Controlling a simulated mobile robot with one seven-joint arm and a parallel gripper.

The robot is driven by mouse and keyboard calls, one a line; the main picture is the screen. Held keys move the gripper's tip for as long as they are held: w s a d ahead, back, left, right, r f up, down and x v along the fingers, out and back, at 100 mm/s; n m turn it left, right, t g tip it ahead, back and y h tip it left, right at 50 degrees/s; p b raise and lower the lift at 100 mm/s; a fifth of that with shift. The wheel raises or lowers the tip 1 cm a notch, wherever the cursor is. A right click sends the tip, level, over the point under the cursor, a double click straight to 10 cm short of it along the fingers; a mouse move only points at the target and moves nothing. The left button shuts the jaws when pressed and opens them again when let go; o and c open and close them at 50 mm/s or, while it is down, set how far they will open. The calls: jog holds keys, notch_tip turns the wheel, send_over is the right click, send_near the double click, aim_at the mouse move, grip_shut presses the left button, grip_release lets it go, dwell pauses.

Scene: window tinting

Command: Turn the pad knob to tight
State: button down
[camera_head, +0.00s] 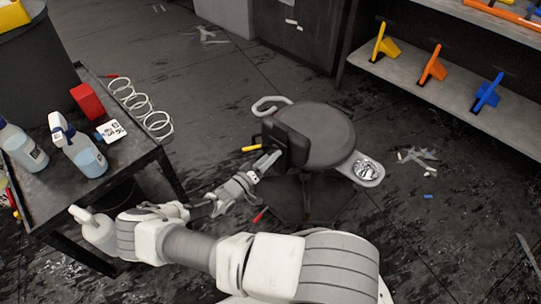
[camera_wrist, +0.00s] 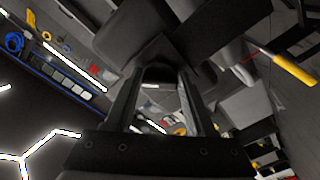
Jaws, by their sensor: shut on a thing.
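A dark stool with a round seat (camera_head: 325,135) stands in the middle of the head view, with a black upright pad (camera_head: 288,133) on its left side. My gripper (camera_head: 277,156) reaches the lower part of this pad from the front left. In the wrist view, the gripper (camera_wrist: 165,85) has its two fingers on either side of a dark angular piece (camera_wrist: 161,50), which seems to be the pad knob. The fingers are shut on it. Its markings and turned position cannot be read; in the head view the fingers and pad hide it.
A yellow-handled tool (camera_head: 252,148) sticks out beside the pad, close to my gripper. A metal tray (camera_head: 375,180) is on the stool's right. A black cart (camera_head: 130,160) with spray bottles stands left; a shelf (camera_head: 440,95) is at the upper right.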

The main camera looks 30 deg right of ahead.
jog(key=shift+m, duration=0.6)
jog(key=shift+c, duration=1.2)
grip_release()
jog(key=p+v, duration=0.1)
jog(key=v, duration=1.6)
jog(key=shift+a, duration=0.3)
